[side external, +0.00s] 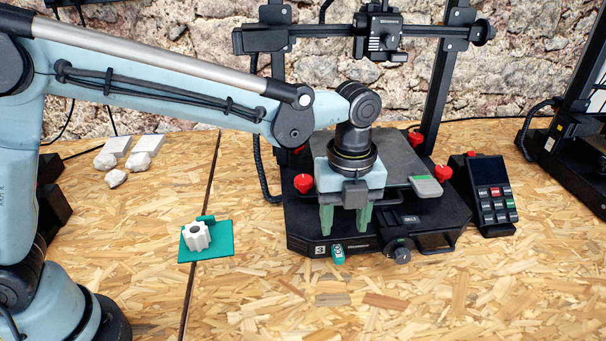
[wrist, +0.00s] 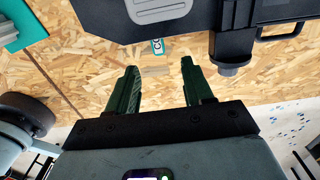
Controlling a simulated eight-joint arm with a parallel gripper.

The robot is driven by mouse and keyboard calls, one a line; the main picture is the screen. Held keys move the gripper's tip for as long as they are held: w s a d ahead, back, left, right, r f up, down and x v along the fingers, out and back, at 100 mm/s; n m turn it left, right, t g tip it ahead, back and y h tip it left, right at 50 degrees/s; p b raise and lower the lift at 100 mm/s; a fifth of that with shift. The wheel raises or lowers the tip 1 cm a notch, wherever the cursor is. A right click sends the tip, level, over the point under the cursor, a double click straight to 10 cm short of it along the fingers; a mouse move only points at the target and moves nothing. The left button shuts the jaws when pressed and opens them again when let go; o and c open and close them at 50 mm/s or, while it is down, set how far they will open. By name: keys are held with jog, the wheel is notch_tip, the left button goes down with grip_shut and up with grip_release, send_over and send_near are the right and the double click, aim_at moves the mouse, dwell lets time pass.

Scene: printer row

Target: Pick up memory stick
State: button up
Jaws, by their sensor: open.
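The memory stick (side external: 338,253) is a small teal piece with a pale marking, at the front edge of the printer (side external: 300,240), right of the number 3 label. In the wrist view the memory stick (wrist: 157,46) shows at the printer's edge, beyond the fingertips and between their lines. My gripper (side external: 345,226) has green fingers pointing down over the front of the printer, slightly above the stick in the picture. In the wrist view my gripper (wrist: 160,66) is open with nothing between its fingers. Whether a finger touches the printer cannot be told.
A dark knob (side external: 402,254) is on the printer front, right of the stick. A control panel (side external: 490,195) stands at the right. A white knobbed part (side external: 195,236) sits on a teal plate (side external: 221,244) at the left. The chipboard table in front is clear.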

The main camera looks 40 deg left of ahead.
aim_at(339, 254)
jog(key=shift+s+f, duration=0.15)
jog(key=shift+f, duration=3.55)
jog(key=shift+c, duration=0.5)
grip_shut()
